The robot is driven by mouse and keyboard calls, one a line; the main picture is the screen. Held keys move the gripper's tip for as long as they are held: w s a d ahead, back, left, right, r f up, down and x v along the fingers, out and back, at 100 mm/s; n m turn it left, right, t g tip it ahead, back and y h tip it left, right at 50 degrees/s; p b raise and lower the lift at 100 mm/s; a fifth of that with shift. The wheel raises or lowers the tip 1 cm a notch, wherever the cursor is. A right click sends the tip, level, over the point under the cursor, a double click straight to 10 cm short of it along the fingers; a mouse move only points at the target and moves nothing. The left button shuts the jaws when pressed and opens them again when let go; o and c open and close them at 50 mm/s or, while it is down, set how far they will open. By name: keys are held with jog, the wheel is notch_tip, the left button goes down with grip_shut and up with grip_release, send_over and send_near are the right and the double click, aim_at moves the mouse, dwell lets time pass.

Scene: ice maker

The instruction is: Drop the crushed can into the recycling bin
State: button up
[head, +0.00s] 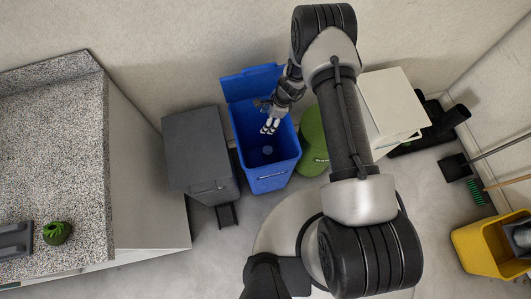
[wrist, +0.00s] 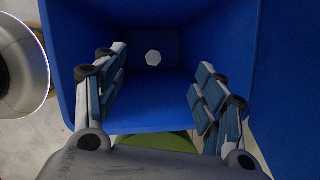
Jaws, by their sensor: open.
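The blue recycling bin (head: 268,180) stands against the wall with its lid (head: 250,83) swung up and back. My gripper (head: 269,127) is over the bin's mouth, pointing down into it. In the wrist view my gripper (wrist: 158,95) is open, its two fingers wide apart with nothing between them. A small pale, many-sided end, seemingly of the crushed can (wrist: 153,57), shows inside the bin, apart from the fingers. In the head view it is a small roundish spot (head: 267,150) in the bin. Its crushed shape cannot be made out.
A grey bin (head: 200,150) stands left of the blue bin, and a green rounded container (head: 312,140) right of it. A white box (head: 393,105) is farther right. A speckled counter (head: 50,140) with a small green object (head: 56,232) is at left. A yellow bucket (head: 485,248) stands at right.

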jog(key=shift+o, duration=0.2)
jog(key=v, duration=1.2)
dwell(0.4)
